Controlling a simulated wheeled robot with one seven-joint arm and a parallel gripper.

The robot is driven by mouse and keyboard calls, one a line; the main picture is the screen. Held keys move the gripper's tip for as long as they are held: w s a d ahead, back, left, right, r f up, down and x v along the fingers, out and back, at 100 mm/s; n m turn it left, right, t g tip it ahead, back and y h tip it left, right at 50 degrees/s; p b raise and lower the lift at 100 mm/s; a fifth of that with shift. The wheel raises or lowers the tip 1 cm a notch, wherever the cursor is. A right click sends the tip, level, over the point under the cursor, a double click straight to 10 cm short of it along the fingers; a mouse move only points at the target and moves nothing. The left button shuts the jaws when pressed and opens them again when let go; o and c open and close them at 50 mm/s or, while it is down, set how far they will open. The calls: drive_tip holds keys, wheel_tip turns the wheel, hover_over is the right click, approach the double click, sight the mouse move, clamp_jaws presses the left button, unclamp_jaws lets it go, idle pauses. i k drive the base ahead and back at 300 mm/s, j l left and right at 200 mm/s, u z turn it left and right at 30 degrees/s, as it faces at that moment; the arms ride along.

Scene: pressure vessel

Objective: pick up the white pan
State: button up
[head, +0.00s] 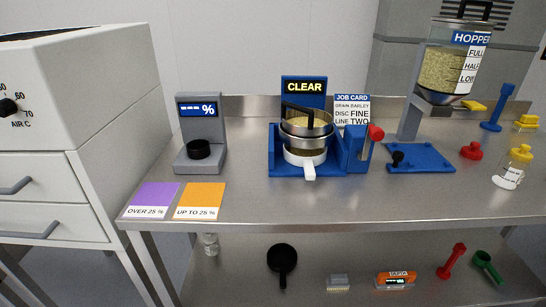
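The white pan (304,159) sits low in the blue stand (278,166) in the middle of the bench, under a stack of metal sieves. Its white handle (309,172) points toward the front edge of the bench. Most of the pan's inside is hidden by the sieve (305,142) above it. The upper sieve holds pale yellow grain (308,122) and has a black handle or bar over it. My gripper is not in view.
A red-knobbed lever (376,132) stands close right of the stand. A grey percent meter (202,140) is left, with purple (151,200) and orange (200,200) cards in front. A hopper (453,62) stands right. The bench front before the pan is clear.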

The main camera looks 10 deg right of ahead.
sight(307, 159)
drive_tip(key=i+l+z, duration=0.2)
drive_tip(key=z, duration=0.15)
drive_tip(key=i+z, duration=0.35)
drive_tip(key=i+l, duration=0.05)
